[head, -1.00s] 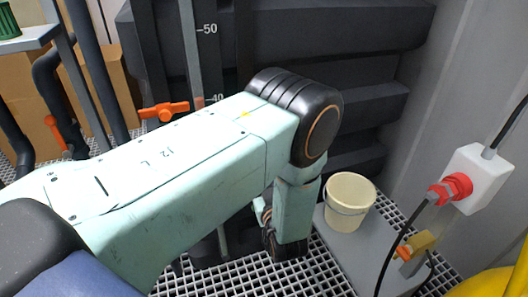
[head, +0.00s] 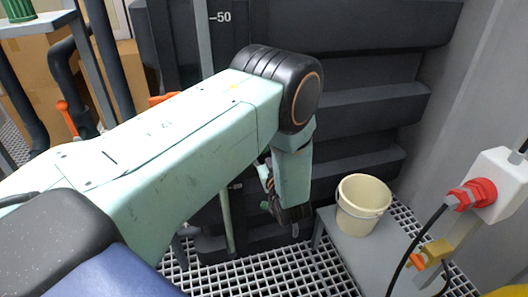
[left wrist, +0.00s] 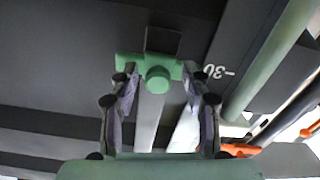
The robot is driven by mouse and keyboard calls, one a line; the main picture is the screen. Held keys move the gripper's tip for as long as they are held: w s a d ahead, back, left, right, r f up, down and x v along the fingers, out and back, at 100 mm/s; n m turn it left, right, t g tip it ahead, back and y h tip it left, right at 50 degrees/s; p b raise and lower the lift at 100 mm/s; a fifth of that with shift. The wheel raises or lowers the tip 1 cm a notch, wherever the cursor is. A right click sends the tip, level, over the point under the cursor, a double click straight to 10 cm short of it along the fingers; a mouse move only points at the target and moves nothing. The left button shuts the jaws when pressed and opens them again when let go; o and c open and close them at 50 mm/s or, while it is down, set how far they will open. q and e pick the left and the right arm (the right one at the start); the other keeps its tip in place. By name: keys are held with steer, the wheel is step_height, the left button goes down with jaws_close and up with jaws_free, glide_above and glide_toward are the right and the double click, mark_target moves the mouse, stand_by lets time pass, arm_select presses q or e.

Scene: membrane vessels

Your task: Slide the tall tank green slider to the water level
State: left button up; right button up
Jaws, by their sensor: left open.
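The tall tank (head: 360,65) is dark grey and ribbed, with a white "50" mark high on its front. In the left wrist view, the green slider (left wrist: 157,80) is a crossbar with a round knob on a pale vertical strip, near a "30" mark. My left gripper (left wrist: 160,92) is open, its fingers on either side of the knob; I cannot tell whether they touch it. In the head view, my left gripper (head: 278,200) is low before the tank, partly hidden by its own wrist. My right gripper is out of view.
A cream bucket (head: 362,205) stands on a grey step (head: 350,247) at right. A white box with a red connector (head: 480,192) and a black cable is at far right. An orange handle (head: 165,98) shows behind my arm. The floor is grating.

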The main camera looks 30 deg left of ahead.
arm_select(q)
steer(key=shift+w+a, duration=0.1)
steer(key=shift+w, duration=0.1)
steer(key=shift+c, duration=0.3)
jaws_close()
